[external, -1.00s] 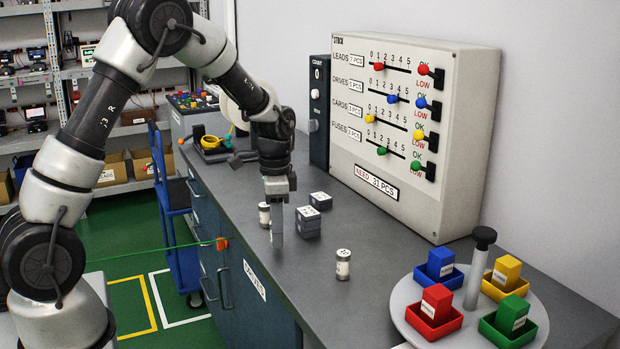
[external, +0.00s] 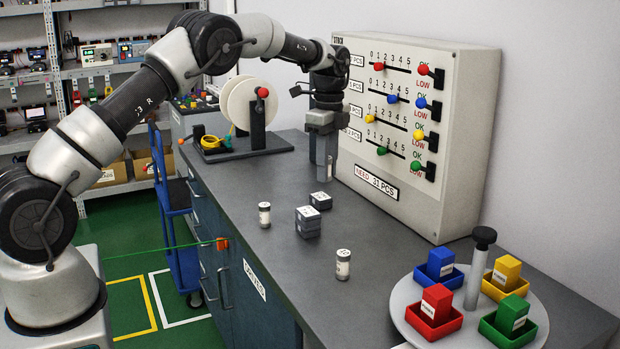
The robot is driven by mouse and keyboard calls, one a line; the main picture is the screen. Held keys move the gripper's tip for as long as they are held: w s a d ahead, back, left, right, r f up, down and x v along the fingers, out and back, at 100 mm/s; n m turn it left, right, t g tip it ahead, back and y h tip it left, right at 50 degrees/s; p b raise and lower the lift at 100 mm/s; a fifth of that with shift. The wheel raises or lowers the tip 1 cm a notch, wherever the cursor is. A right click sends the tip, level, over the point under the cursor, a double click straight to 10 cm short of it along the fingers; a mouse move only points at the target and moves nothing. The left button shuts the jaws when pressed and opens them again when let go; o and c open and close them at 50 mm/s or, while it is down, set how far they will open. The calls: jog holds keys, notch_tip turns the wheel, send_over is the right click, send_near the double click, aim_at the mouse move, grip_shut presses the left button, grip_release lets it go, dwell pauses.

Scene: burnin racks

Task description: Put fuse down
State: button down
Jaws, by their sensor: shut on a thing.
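My gripper (external: 324,178) points down at the back of the grey bench, close in front of the stock panel. It is shut on the fuse, which the fingers hide almost wholly. I cannot make out the fuse's shape or whether it touches the bench. Two small cylinders with white labels and dark bands stand upright on the bench: one at the left (external: 264,215), the other nearer the front (external: 343,265). Between them are dark grey blocks (external: 308,222), with another labelled block (external: 321,201) just behind.
The stock panel (external: 468,130) with coloured sliders stands along the wall. A round carousel (external: 405,293) with coloured bins is at the front right. A reel (external: 240,103) on a dark stand is at the back left.

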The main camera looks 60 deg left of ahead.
jog(key=w+m+p, duration=0.3)
jog(key=w+m, duration=0.2)
jog(key=m+b, duration=0.3)
send_over(346, 219)
notch_tip(346, 219, down, 7)
jog(key=shift+s+f, duration=0.1)
jog(key=shift+f, duration=2.55)
jog(key=c, duration=1.5)
grip_release()
jog(key=shift+r, duration=0.1)
jog(key=shift+r+p, duration=3)
jog(key=shift+r, duration=3.1)
